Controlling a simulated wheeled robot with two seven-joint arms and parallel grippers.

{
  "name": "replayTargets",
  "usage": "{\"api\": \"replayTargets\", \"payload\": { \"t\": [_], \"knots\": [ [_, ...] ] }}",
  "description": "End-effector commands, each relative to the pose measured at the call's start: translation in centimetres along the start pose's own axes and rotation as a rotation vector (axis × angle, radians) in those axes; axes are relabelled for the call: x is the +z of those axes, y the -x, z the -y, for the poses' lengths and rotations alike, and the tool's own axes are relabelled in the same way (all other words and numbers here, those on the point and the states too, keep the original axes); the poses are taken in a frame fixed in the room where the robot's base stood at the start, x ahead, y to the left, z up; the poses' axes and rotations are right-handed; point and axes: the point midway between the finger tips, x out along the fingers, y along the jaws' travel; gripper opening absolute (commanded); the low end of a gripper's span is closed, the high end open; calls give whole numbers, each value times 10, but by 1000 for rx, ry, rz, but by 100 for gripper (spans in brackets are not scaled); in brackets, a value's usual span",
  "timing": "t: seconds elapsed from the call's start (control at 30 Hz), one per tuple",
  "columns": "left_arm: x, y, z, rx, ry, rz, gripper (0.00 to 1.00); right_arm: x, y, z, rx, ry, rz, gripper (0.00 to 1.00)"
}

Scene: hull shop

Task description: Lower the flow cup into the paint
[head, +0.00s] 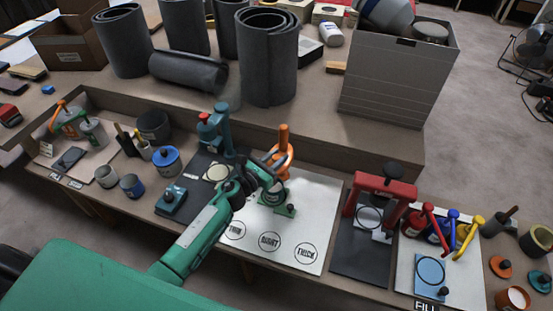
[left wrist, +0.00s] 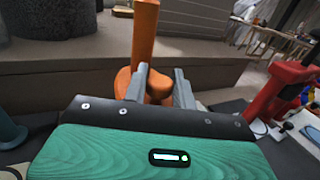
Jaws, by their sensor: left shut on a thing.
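The orange flow cup (head: 283,152), with its tall upright handle, is at my left gripper (head: 274,171) in the middle of the bench. In the left wrist view, the fingers of my left gripper (left wrist: 162,82) are shut on the flow cup (left wrist: 146,35), its handle rising behind them. The paint surface is not clear. My right gripper is out of view.
The white board (head: 322,215) has circles marked THIN, RIGHT and THICK. A teal stand (head: 218,132) is to the left and a red press frame (head: 383,190) to the right. A raised ledge (head: 325,158) runs behind.

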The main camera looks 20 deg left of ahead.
Motion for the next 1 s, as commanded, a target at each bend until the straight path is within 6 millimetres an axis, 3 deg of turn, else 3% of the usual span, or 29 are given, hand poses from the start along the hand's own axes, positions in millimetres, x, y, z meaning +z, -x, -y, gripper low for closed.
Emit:
{"api": "replayTargets", "payload": {
  "t": [0.23,0.27,0.33,0.37,0.73,1.0],
  "knots": [
    [-7,2,2,-1,2,-12,0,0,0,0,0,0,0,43],
    [-7,2,2,-1,2,-12,31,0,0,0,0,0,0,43],
    [-7,2,2,-1,2,-12,44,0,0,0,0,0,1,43],
    [-7,2,2,-1,2,-11,46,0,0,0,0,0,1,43],
    [-5,7,1,0,0,-7,46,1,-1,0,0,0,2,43],
    [-7,51,1,-1,-1,-9,46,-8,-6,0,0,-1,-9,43]
  ]
}}
